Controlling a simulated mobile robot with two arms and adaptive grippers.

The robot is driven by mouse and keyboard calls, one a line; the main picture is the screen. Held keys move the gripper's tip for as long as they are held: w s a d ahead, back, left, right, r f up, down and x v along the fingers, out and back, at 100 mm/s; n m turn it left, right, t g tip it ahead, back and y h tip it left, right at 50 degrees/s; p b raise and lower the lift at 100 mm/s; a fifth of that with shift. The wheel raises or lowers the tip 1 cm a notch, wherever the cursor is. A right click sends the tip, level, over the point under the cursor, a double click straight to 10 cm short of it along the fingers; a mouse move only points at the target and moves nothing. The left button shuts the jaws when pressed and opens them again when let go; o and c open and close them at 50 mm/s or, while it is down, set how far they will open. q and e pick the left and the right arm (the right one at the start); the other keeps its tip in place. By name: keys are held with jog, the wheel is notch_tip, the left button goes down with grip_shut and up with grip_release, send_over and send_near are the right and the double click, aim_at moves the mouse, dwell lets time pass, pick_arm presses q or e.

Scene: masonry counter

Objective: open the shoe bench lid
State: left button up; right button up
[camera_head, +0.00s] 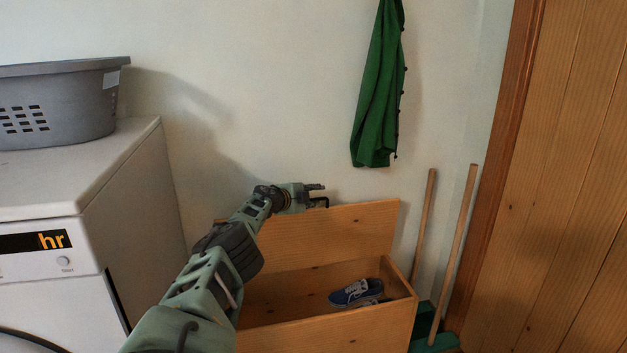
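The wooden shoe bench (340,327) stands against the wall with its inside showing. Its lid (335,232) is raised and leans back near the wall, close to upright. A blue shoe with white laces (352,292) lies inside, with part of another beside it. My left arm reaches across the left part of the bench and hides it. My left gripper (319,195) is at the top edge of the lid, with its fingers apart and pointing right. I cannot tell whether it touches the lid. My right gripper is not in view.
A white washing machine (130,190) stands at the left with a grey laundry basket (75,105) on top. A green garment (378,95) hangs on the wall. Two wooden handles (424,225) lean right of the bench, by a wooden door (560,200).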

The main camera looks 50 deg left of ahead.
pick_arm(q)
jog(key=shift+d+r, duration=0.1)
jog(key=shift+r, duration=0.5)
jog(key=o, duration=0.3)
jog(key=r, duration=0.3)
jog(key=w+a+r, duration=0.1)
jog(key=r, duration=0.1)
jog(key=shift+w+r, duration=0.1)
jog(key=shift+r, duration=0.25)
jog(key=r, duration=0.1)
jog(key=s+d+r, duration=0.1)
jog(key=r, duration=0.1)
jog(key=shift+s+d+r, duration=0.15)
jog(key=shift+d+r, duration=0.05)
jog(key=shift+d, duration=0.1)
jog(key=c, duration=0.3)
jog(key=shift+w+a+f, duration=0.15)
jog(key=shift+f, duration=0.25)
jog(key=shift+w+a+f, duration=0.15)
jog(key=shift+f, duration=0.25)
jog(key=shift+s+d+r, duration=0.15)
jog(key=shift+d+r, duration=0.05)
jog(key=shift+r, duration=0.1)
jog(key=shift+f, duration=0.1)
jog(key=shift+f, duration=0.2)
